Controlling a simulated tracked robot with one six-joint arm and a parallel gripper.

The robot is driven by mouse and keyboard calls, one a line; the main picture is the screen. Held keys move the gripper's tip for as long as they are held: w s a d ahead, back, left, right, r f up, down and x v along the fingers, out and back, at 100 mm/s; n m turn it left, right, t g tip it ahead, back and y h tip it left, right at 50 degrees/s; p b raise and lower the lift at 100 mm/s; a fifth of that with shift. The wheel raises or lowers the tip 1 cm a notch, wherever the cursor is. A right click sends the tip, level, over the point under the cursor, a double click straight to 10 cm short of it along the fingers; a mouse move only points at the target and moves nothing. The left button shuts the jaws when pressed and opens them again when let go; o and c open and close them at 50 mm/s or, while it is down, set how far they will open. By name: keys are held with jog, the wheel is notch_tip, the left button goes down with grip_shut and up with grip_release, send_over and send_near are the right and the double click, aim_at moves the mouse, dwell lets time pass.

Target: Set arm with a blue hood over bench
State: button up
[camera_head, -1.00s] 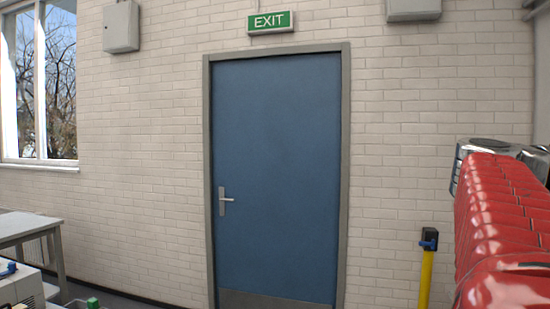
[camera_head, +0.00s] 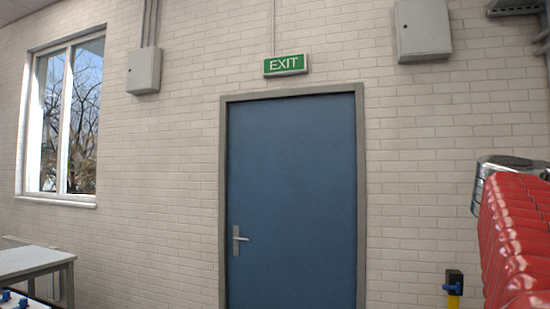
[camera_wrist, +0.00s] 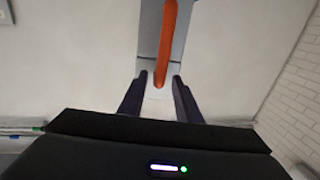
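No blue hood shows in either view. A grey bench (camera_head: 38,262) stands at the lower left of the head view, partly cut off by the frame. In the wrist view, the two dark fingers of my gripper (camera_wrist: 160,82) are apart. An orange bar (camera_wrist: 167,42) on a grey panel (camera_wrist: 149,22) lies ahead of them. The bar's lower end appears between the fingertips, with gaps on both sides. I cannot tell how far away it is.
A blue door (camera_head: 290,205) with an exit sign (camera_head: 285,65) is in the brick wall. A red ribbed sleeve (camera_head: 515,240) fills the right edge. A yellow post with a dark top (camera_head: 454,283) stands beside it. Blue-topped items (camera_head: 14,300) show at the lower left.

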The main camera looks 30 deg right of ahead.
jog(key=shift+r, duration=3.35)
